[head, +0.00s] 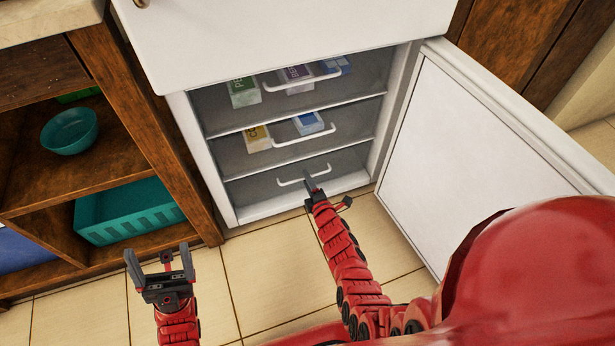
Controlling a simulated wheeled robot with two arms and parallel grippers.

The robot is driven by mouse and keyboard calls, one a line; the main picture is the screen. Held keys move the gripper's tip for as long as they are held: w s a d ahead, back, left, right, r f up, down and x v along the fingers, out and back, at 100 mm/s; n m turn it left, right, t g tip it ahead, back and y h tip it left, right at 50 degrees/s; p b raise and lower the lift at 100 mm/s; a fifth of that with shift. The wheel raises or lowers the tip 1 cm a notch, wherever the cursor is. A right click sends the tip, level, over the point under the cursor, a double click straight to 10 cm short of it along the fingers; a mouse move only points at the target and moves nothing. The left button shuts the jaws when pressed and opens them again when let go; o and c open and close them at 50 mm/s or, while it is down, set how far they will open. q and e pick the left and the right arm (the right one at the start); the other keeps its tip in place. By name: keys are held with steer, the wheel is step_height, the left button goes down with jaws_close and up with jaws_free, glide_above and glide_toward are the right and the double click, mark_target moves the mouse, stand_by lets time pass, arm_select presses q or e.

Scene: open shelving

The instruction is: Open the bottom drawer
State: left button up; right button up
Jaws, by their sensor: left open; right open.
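A white cabinet stands open, with three stacked grey drawers inside. The bottom drawer (345,164) is in line with the others and looks closed and empty. Its white bar handle (290,183) runs across its front. My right gripper (309,178) is at the right part of this handle, with its fingers at or just in front of the bar. Whether it touches the bar I cannot tell. My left gripper (156,258) is open and empty above the floor at the lower left, well away from the cabinet.
The cabinet door (470,150) is swung open to the right, beside my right arm. Boxes (255,138) lie in the upper drawers. Left, a wooden shelf (165,140) holds a teal bowl (69,131) and a teal basket (130,212). The tiled floor (265,275) in front is clear.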

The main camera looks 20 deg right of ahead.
steer(key=shift+w+f, duration=0.1)
steer(key=shift+w, duration=0.15)
jaws_close()
stand_by(1.4)
